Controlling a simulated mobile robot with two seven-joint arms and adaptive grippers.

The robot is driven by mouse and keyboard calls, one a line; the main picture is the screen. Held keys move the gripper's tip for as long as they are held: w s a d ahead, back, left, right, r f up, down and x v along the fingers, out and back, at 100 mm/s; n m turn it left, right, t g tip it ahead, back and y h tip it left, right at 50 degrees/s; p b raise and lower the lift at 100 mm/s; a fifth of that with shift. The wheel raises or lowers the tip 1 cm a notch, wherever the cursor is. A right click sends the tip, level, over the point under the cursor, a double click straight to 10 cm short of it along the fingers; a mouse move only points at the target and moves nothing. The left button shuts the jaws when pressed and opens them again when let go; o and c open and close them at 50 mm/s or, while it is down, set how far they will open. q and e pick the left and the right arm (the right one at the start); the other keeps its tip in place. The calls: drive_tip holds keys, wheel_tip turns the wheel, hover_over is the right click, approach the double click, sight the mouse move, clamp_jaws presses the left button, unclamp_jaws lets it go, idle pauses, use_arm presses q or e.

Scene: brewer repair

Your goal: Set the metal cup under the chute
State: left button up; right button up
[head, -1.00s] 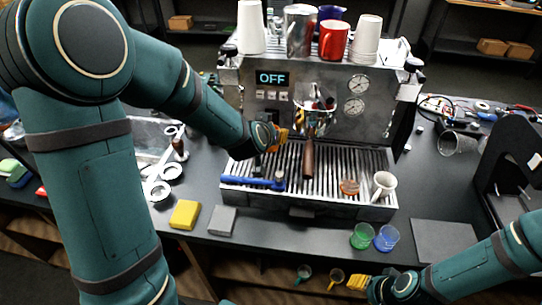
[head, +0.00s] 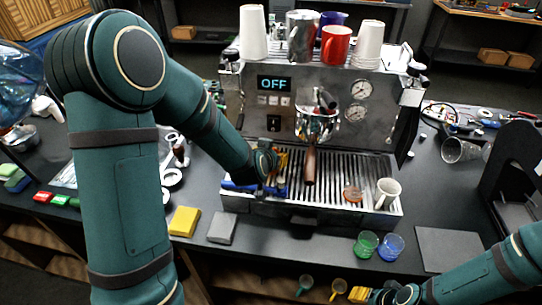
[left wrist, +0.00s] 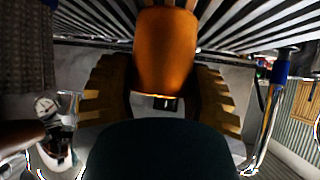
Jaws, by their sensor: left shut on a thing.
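A shiny metal cup (head: 299,38) stands on top of the coffee machine (head: 335,95), among other cups. I cannot make out a chute for certain. My left gripper (head: 277,180) is low over the left part of the slatted drip tray, far below the metal cup. In the left wrist view its yellow fingers (left wrist: 165,105) are on either side of a rounded orange-brown piece (left wrist: 165,50), shut on it. A blue bar (head: 236,187) lies beside the gripper, partly hidden by it. My right gripper (head: 358,295) is at the bottom edge; its fingertips are too small to judge.
A brown-handled portafilter (head: 310,165) sits in the machine's front. A white cup (head: 387,192) and a brown disc (head: 352,194) are on the drip tray.

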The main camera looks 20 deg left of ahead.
use_arm(q)
drive_tip(key=o, duration=1.2)
